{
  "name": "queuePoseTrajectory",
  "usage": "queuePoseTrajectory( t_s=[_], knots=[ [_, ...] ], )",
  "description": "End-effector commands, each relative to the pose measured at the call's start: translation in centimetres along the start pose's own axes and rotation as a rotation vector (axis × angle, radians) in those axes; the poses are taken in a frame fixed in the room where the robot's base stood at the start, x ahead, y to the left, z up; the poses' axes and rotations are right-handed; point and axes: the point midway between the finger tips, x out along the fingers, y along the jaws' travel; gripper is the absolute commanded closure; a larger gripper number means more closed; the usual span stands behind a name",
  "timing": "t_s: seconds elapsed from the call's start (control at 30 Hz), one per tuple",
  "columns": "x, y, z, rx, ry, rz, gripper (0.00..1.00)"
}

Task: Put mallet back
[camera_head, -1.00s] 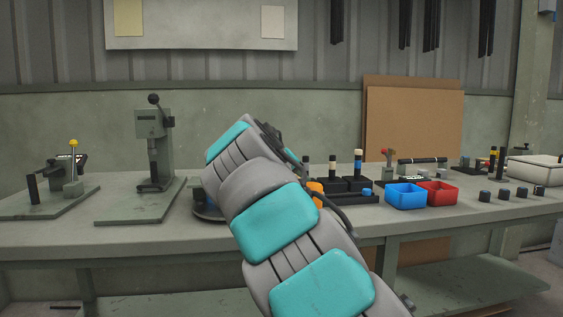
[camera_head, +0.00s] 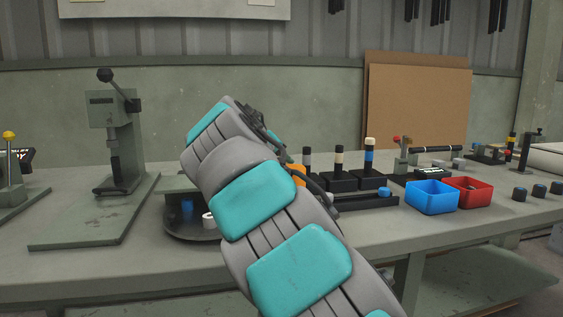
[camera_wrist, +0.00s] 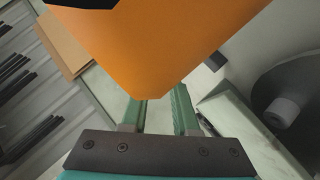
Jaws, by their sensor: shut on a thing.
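The mallet (camera_wrist: 165,45) fills the top of the wrist view as a large orange block with a black part at its upper left corner. My gripper (camera_wrist: 160,108) has two green fingers shut on it. The fingertips and the handle are hidden behind the orange block. In the head view a small orange patch of the mallet (camera_head: 299,175) shows beside my arm, which hides the gripper and most of the mallet.
The bench (camera_head: 90,262) holds a lever press (camera_head: 115,140) at left. A dark round tray (camera_head: 180,230) with small parts lies partly behind my arm. Right of it are black blocks with pegs (camera_head: 338,180), a blue bin (camera_head: 432,198) and a red bin (camera_head: 480,192).

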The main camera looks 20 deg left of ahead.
Motion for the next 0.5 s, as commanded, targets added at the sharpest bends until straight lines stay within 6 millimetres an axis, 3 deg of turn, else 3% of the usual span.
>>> queuePoseTrajectory(
  t_s=[0.5],
  knots=[
    [2.6, -3.9, 3.0, 0.000, -0.002, -0.001, 1.00]
  ],
)
